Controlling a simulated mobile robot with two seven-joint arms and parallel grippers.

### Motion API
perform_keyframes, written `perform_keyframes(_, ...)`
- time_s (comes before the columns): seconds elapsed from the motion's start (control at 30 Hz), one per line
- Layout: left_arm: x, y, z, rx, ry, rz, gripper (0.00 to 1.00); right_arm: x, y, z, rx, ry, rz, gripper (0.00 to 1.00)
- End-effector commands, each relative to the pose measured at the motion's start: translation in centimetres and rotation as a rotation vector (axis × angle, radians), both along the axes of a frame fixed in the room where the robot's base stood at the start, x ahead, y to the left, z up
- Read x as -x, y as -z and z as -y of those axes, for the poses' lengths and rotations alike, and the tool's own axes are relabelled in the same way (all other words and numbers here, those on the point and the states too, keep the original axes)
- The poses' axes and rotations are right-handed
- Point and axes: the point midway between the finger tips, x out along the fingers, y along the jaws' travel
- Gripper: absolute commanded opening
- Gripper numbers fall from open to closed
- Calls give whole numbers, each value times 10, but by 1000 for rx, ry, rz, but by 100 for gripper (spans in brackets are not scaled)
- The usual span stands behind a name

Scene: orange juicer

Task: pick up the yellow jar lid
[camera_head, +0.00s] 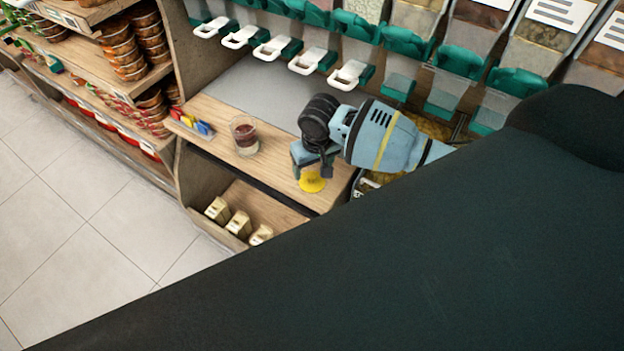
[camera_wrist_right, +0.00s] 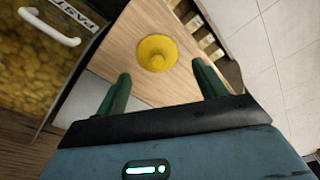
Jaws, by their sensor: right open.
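The yellow jar lid (camera_head: 313,182) lies on the wooden counter near its front edge in the head view. In the right wrist view the yellow jar lid (camera_wrist_right: 157,53) is a round disc with a raised middle, lying beyond and between the fingertips. My right gripper (camera_wrist_right: 158,82) is open and empty, its two green fingers apart with bare wood showing between them. In the head view my right gripper (camera_head: 316,168) hangs over the counter just behind the lid and hides part of what lies beneath it. My left gripper is not in view.
A glass jar with dark red contents (camera_head: 244,135) stands left of the lid on the counter (camera_head: 272,176). Small coloured items (camera_head: 191,122) sit at the counter's left end. Dispensers with white handles (camera_head: 350,75) line the back.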

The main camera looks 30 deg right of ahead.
Motion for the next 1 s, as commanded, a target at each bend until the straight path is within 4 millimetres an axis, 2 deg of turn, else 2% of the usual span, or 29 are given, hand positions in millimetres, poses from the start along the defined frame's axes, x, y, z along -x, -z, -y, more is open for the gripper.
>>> perform_keyframes(0.13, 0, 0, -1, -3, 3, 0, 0, -11, -8, 11, 12, 35, 3, 71)
perform_keyframes(0.37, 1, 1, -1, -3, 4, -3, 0, -13, -6, 12, 13, 39, 1, 71)
perform_keyframes(0.6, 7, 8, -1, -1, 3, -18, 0, -14, 17, 11, 14, 38, -2, 71)
perform_keyframes(0.83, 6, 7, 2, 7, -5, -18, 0, -15, 24, 10, 12, 37, 2, 71)
perform_keyframes(1.0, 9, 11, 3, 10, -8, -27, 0, -14, 49, 7, 14, 38, -2, 71)
